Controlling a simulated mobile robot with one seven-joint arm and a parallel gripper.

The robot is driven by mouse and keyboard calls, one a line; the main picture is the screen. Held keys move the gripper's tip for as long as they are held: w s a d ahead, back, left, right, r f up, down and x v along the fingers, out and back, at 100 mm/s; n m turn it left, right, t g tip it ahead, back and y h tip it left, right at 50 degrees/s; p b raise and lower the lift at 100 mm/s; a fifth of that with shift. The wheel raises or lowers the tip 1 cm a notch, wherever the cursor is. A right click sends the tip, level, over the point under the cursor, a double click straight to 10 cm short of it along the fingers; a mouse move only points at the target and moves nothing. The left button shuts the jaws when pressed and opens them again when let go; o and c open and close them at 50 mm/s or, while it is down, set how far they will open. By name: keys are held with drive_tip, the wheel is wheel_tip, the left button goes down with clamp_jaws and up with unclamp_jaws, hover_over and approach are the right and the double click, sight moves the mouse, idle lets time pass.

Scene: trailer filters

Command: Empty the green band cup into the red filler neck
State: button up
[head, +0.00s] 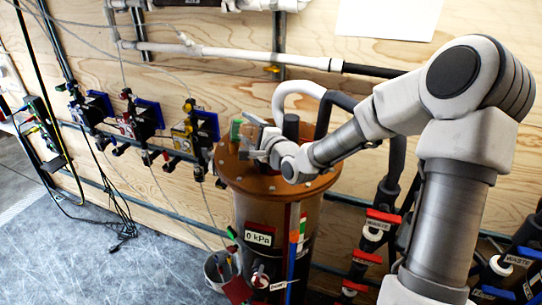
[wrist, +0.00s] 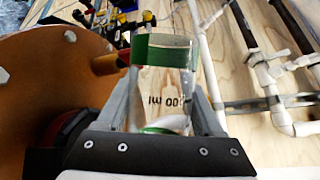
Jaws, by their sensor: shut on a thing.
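The green band cup (wrist: 165,50) is a clear cup with a wide green band near its far end and part of a marking ending in "ml". My gripper (head: 262,146) is shut on it, with one finger on each side in the wrist view. In the head view the cup (head: 238,131) is above the brown tank lid and looks tipped to the left. The cup's contents are unclear.
The brown round lid (head: 297,188) with bolts tops a tank labelled "0 kPa". A white pipe (head: 298,88) and dark hoses rise behind it. Several valve units (head: 137,118) hang on the wooden wall at left. A small bucket (head: 222,268) hangs beside the tank.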

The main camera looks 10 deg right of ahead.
drive_tip(key=shift+d+r+m+t+y+p, duration=0.4)
drive_tip(key=shift+r+m+p, duration=0.1)
drive_tip(key=shift+m, duration=0.5)
idle(0.8)
drive_tip(key=shift+s+d+r+m+t, duration=0.1)
drive_tip(key=shift+d+r+m+t, duration=0.25)
drive_tip(key=shift+m, duration=0.4)
drive_tip(key=shift+d+r+m+t, duration=0.2)
drive_tip(key=shift+d+m+t, duration=0.2)
drive_tip(key=shift+m, duration=0.35)
idle(1.0)
idle(0.9)
drive_tip(key=shift+a+n+g, duration=0.3)
drive_tip(key=shift+n+g, duration=0.05)
drive_tip(key=shift+n, duration=0.25)
drive_tip(key=n, duration=0.1)
drive_tip(key=a+f+n+g, duration=0.1)
drive_tip(key=shift+a+f+n, duration=0.2)
drive_tip(key=shift+a+n, duration=0.05)
drive_tip(key=shift+n, duration=0.15)
drive_tip(key=shift+d+f+h+b, duration=0.1)
drive_tip(key=shift+f+h+b, duration=0.05)
drive_tip(key=shift+h+b, duration=0.15)
